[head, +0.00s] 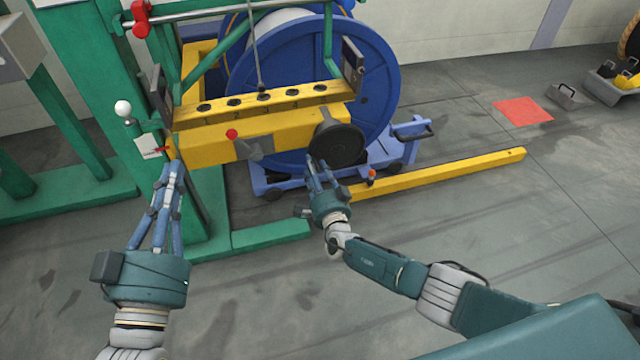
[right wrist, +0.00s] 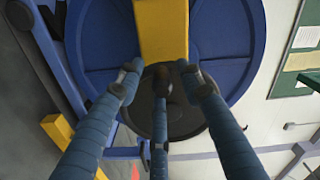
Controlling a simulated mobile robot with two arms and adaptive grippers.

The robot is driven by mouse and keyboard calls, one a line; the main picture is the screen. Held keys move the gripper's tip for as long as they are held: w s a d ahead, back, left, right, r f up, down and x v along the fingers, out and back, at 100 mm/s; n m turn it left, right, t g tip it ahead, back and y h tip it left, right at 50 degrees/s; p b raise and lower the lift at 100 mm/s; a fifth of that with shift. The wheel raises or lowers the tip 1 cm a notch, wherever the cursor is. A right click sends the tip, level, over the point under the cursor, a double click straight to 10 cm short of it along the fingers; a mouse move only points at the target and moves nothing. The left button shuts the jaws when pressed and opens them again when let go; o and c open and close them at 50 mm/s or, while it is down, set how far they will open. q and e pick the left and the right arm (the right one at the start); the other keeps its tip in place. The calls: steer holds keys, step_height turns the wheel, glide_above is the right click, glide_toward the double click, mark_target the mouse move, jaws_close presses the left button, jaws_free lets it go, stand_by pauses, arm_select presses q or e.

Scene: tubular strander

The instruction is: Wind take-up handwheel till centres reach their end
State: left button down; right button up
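The black round handwheel (head: 338,146) sits on the right end of the yellow beam (head: 215,147), in front of the blue reel (head: 375,85). My right gripper (head: 314,166) is at the wheel's lower left edge. In the right wrist view its spread fingers (right wrist: 162,78) frame a dark knob on the handwheel (right wrist: 190,118); a gap shows on either side, and contact is unclear. My left gripper (head: 172,168) is just below the beam's left end, its fingers pointing up and close together; nothing shows held. The take-up centres cannot be made out.
A green frame (head: 95,85) stands at the left, with a white ball knob (head: 123,108). A red-knobbed lever (head: 232,134) is on the beam's front. A blue cradle (head: 395,155) and yellow floor bar (head: 440,174) lie right of the wheel.

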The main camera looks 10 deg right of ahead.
steer(key=s, duration=1.1)
steer(key=shift+s+d, duration=0.2)
